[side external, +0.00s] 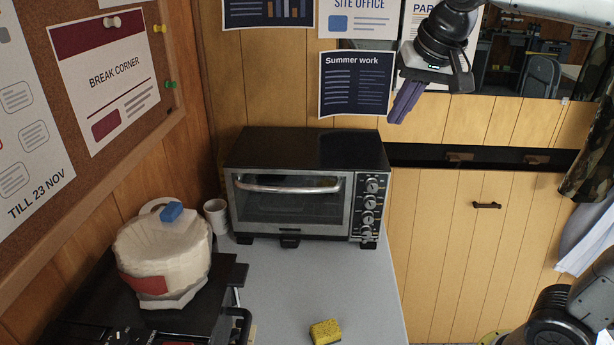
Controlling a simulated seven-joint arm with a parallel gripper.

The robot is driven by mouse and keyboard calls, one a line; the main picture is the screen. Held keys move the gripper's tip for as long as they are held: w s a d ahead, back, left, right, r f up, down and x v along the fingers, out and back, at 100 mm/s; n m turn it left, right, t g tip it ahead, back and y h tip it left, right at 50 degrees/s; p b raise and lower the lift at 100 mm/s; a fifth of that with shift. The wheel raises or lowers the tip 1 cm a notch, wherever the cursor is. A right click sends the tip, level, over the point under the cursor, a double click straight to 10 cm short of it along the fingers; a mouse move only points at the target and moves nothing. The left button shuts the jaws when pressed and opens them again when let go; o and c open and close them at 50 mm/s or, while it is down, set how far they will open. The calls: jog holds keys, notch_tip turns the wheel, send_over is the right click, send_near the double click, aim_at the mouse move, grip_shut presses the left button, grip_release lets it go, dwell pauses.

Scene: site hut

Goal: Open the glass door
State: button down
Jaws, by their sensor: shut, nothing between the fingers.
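A toaster oven with a black top (305,148) stands at the back of the grey counter, against the wood-panelled wall. Its glass door (290,206) is closed, with a silver bar handle (288,184) across the top. A column of knobs (370,206) is on the right of its front. My gripper (398,112) is above and to the right of the oven, pointing down and left, well apart from the door handle. Its fingers are shut with nothing between them.
A paper cup (216,215) stands left of the oven. A bulky white bundle with a blue block (171,211) on top sits on a black appliance at left. A yellow sponge (325,332) lies near the front. The grey counter (300,280) before the oven is mostly clear.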

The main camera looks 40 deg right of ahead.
jog(key=w+a+f+m+g, duration=0.1)
jog(key=w+f, duration=0.3)
jog(key=w, duration=0.6)
jog(key=w+a+f+g, duration=0.1)
jog(key=w+f, duration=0.4)
jog(key=w, duration=0.4)
jog(key=x, duration=1.4)
jog(key=shift+a+f+g+h, duration=0.3)
jog(key=shift+f+g+h, duration=0.1)
jog(key=shift+s, duration=0.15)
